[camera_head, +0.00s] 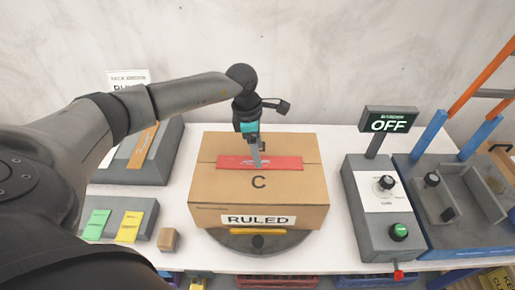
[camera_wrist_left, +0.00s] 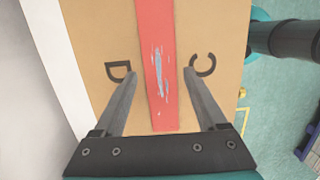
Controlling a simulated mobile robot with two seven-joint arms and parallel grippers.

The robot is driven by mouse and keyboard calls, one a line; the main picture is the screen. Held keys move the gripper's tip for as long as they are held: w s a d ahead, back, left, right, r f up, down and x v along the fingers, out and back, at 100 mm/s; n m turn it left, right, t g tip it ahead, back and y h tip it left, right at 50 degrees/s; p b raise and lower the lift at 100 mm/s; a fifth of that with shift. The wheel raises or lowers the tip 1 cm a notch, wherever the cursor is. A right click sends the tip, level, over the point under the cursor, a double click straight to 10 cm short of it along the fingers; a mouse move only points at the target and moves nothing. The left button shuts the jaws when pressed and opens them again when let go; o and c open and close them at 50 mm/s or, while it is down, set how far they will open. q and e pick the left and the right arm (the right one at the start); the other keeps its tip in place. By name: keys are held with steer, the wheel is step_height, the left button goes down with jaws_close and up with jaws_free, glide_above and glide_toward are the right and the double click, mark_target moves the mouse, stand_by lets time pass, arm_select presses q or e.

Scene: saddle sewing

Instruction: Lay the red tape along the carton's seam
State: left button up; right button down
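The brown carton (camera_head: 218,188) sits on a dark round turntable (camera_head: 260,246) with its RULED label facing front. The red tape (camera_head: 285,163) lies flat across the carton's top, along the middle; the letter C is on its near side. My left gripper (camera_head: 257,162) is over the middle of the tape, pointing down. In the left wrist view, its fingers (camera_wrist_left: 161,72) are apart and empty, with the red tape (camera_wrist_left: 157,28) running between them and the letters D and C on either side. Pale marks show on the tape. My right gripper is not in view.
A control box (camera_head: 368,225) with a knob, a green button and an OFF sign (camera_head: 388,120) stands right of the carton. A blue-grey tray (camera_head: 440,165) is farther right. Left are a rack with an orange strip (camera_head: 142,147), green and yellow pieces, and a wooden block (camera_head: 167,239).

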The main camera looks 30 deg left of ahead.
arm_select(q)
steer(key=shift+o, duration=1.2)
step_height(320, 180, up, 15)
steer(key=s+a+b, duration=0.1)
steer(key=a, duration=0.1)
steer(key=shift+s, duration=0.15)
